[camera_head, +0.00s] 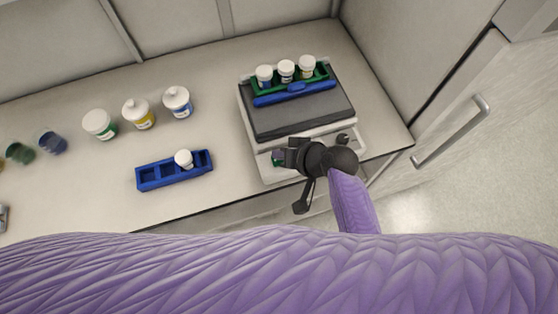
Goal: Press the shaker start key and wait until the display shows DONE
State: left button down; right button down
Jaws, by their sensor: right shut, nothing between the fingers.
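The shaker (297,131) stands on the right part of the bench, with a dark platform and a pale front panel. A rack in green and blue (296,88) sits on the platform and holds three white-capped vials (286,70). My right gripper (281,158) is shut and empty, at the left part of the front panel. A small green patch (276,163) shows beside its fingertips; whether they touch the panel is unclear. A dark knob (343,139) is on the panel's right. The gripper and wrist hide much of the panel, and no display text is readable. My left gripper is not in view.
A blue rack (174,171) with one white-capped vial (184,158) stands left of the shaker. Several bottles (139,113) and small dark cups (52,142) stand further left.

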dwell(0.6)
dwell(0.3)
dwell(0.4)
dwell(0.6)
jog(key=shift+f, duration=0.5)
